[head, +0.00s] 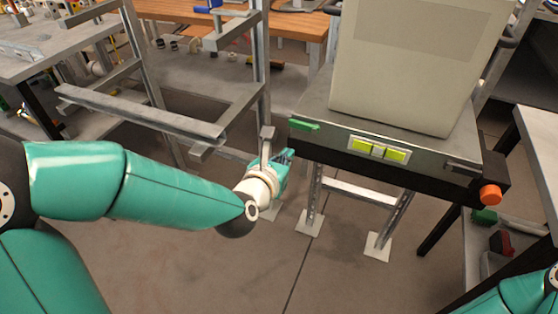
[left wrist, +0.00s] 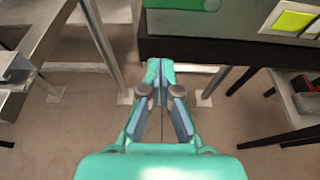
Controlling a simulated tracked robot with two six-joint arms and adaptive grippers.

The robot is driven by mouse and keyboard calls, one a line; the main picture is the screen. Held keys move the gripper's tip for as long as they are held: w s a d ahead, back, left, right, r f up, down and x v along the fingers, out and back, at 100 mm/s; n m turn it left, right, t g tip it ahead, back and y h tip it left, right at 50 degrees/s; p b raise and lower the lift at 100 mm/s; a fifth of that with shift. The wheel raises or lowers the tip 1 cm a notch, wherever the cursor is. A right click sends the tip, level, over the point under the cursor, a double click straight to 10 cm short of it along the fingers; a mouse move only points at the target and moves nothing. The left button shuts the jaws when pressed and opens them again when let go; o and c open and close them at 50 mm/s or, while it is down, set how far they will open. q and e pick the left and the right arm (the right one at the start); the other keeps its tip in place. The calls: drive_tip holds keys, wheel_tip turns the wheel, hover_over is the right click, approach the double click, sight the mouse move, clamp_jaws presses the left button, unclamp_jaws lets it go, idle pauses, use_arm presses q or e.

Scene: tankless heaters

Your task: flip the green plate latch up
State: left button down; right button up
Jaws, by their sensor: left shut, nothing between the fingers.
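The green plate latch (head: 304,125) is a small flat green piece at the left end of the dark front edge of the heater stand. It also shows at the top of the left wrist view (left wrist: 182,4), cut off by the frame. My left gripper (head: 288,155) is just below and slightly left of the latch in the head view, apart from it. In the left wrist view the gripper (left wrist: 158,72) has its fingertips together with nothing between them, below the dark edge. My right gripper is not in view.
The stand's front edge carries yellow-green labels (head: 378,150) and an orange knob (head: 490,195). A large beige box (head: 410,75) stands on top. A grey metal frame (head: 150,115) is left of my gripper.

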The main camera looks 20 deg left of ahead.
sight(299, 132)
use_arm(q)
drive_tip(key=shift+w+d+r+p, duration=0.1)
drive_tip(key=shift+w+r+p, duration=0.55)
drive_tip(key=shift+w, duration=0.35)
drive_tip(key=shift+w+r+p, duration=0.5)
drive_tip(key=shift+w+r, duration=0.15)
drive_tip(key=shift+w, duration=0.35)
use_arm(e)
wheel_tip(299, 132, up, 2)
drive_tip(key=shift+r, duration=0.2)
use_arm(q)
drive_tip(key=shift+d, duration=0.15)
